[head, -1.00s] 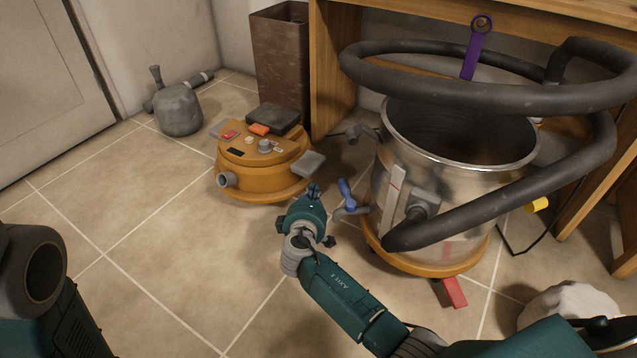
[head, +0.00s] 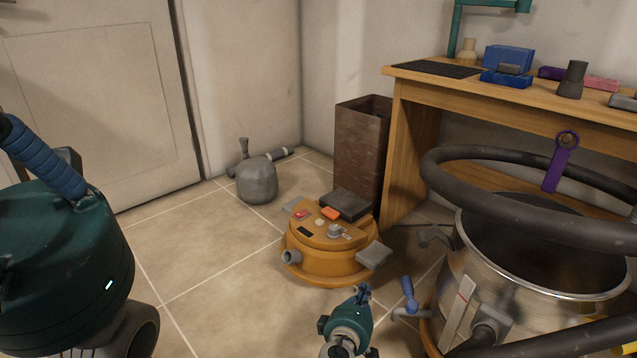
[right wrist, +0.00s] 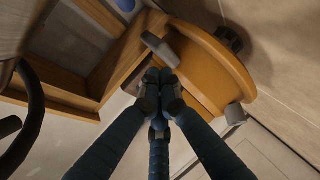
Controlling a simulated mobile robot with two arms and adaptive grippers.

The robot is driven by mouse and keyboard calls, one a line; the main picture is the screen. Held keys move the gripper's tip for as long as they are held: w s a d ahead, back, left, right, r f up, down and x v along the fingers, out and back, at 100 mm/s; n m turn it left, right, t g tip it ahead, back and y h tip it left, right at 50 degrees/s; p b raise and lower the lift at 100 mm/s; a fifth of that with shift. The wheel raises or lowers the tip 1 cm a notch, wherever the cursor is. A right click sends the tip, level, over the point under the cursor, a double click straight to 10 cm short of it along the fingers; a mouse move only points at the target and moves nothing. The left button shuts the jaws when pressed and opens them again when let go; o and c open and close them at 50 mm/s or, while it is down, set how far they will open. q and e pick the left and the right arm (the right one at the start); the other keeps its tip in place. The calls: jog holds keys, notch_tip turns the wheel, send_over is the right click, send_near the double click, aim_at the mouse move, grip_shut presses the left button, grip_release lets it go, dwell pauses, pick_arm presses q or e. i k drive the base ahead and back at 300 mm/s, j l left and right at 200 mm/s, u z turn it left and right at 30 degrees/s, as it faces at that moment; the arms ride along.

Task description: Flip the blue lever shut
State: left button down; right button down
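The blue lever (head: 409,292) sits on a small grey tap at the left side of the metal drum (head: 540,262) in the head view. Its handle points up, leaning slightly left. My right gripper (head: 363,292) is just left of the lever, apart from it in the picture. I cannot make out the lever in that view. My left gripper (head: 48,160) is partly in view at the left edge; one ribbed blue finger shows, its opening hidden.
An orange vacuum head (head: 325,257) lies on the floor behind my right gripper. A black hose (head: 530,205) loops over the drum. A wooden desk (head: 408,150) and brown bin (head: 362,140) stand behind. Tiled floor (head: 210,290) is clear at the left.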

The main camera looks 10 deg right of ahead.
aim_at(409, 293)
jog(key=k+j, duration=0.65)
jog(key=k, duration=0.25)
